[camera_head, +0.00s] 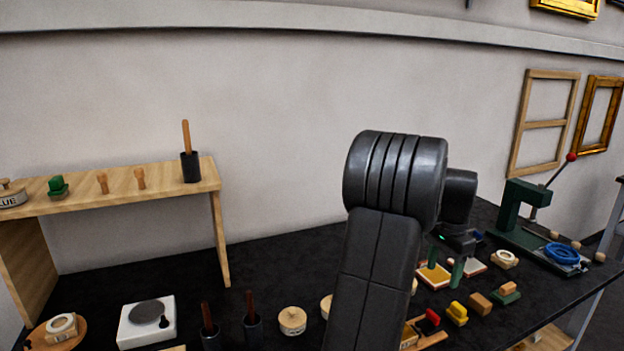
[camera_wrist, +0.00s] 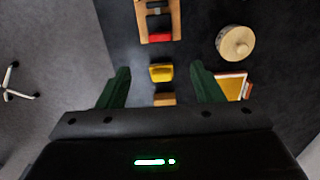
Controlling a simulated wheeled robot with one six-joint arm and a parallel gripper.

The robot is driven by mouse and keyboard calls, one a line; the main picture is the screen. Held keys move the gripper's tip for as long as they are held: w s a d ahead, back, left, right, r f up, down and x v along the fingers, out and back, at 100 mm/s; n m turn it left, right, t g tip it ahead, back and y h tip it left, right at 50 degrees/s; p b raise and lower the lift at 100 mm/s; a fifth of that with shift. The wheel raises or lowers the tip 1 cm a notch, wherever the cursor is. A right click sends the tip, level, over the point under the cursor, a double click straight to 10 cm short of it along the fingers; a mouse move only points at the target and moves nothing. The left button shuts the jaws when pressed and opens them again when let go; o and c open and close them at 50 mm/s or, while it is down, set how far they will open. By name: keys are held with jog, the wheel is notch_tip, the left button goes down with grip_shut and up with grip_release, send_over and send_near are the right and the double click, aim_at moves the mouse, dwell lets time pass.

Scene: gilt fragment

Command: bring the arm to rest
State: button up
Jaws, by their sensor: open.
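My gripper (camera_wrist: 160,88) shows in the wrist view with its two green fingers spread wide apart and nothing between the tips. In the head view my gripper (camera_head: 446,268) hangs over the right part of the black bench, partly hidden behind my dark arm. In the wrist view a yellow block (camera_wrist: 161,72) lies below and ahead of the fingers, and a wooden block (camera_wrist: 164,99) lies below the gap between them. I cannot tell the height of the fingers above the bench exactly.
On the black bench (camera_head: 290,255) stand a green press (camera_head: 520,210), a blue ring (camera_head: 562,253), a yellow block (camera_head: 456,313), a round wooden lidded pot (camera_head: 292,320) and a white hot plate (camera_head: 147,320). A wooden shelf (camera_head: 120,188) stands at the left. My arm hides the bench's middle.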

aim_at(433, 313)
notch_tip(433, 313, down, 13)
jog(key=shift+f+p, duration=0.1)
jog(key=shift+p, duration=0.35)
jog(key=n, duration=0.4)
jog(key=n+p, duration=0.1)
jog(key=n, duration=0.3)
jog(key=shift+n, duration=0.4)
jog(key=n+p, duration=0.1)
jog(key=n, duration=0.3)
jog(key=shift+n, duration=0.3)
jog(key=shift+n+p, duration=0.75)
jog(key=shift+n, duration=1.55)
